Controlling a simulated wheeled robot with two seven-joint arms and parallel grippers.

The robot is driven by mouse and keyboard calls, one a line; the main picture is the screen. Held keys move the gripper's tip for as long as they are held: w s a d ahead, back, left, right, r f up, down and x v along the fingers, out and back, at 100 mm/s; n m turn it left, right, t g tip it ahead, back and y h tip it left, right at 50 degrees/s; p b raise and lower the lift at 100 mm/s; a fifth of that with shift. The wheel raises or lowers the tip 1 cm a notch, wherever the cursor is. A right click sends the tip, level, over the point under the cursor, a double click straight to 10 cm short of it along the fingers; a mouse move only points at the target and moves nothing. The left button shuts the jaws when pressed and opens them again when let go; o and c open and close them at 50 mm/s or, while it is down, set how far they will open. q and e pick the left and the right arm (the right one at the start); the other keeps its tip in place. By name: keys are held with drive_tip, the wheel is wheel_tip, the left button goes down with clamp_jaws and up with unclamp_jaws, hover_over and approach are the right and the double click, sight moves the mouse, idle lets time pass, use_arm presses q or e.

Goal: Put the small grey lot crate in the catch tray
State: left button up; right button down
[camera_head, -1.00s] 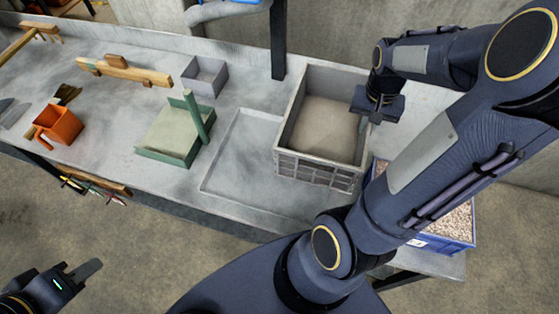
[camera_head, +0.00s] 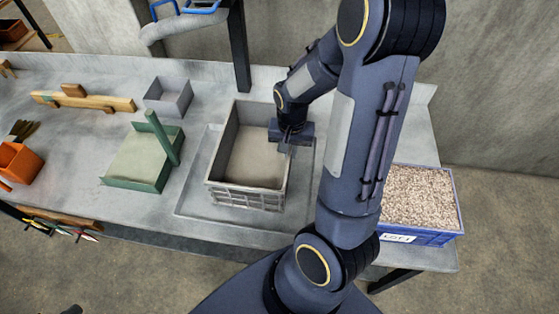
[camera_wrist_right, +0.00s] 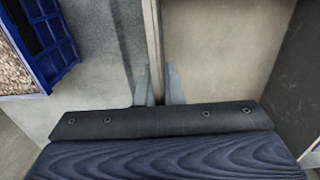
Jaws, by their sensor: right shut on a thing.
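The grey lot crate (camera_head: 248,198), with lattice sides and a pale grain-like fill or floor inside, is over the catch tray (camera_head: 190,207), within its outline. I cannot tell whether it touches the tray floor. My right gripper (camera_head: 288,149) is shut on the crate's right wall. In the right wrist view the two fingers (camera_wrist_right: 157,88) straddle the crate's wall (camera_wrist_right: 154,40). Only a dark sliver at the bottom left edge of the head view may be my left gripper (camera_head: 70,311); its jaws are hidden.
A blue lot crate (camera_head: 398,236) full of grain stands at the right. A green tray with a post (camera_head: 150,165), a small grey box (camera_head: 168,97), a wooden piece (camera_head: 84,101) and an orange container (camera_head: 18,164) are on the left. A dark post (camera_head: 240,50) rises behind.

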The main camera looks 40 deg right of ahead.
sight(281, 168)
drive_tip(key=w+a+f, duration=0.2)
drive_tip(key=f, duration=0.1)
drive_tip(key=shift+f, duration=1.55)
drive_tip(key=shift+f, duration=0.15)
drive_tip(key=c, duration=1.5)
unclamp_jaws()
drive_tip(key=shift+c, duration=0.2)
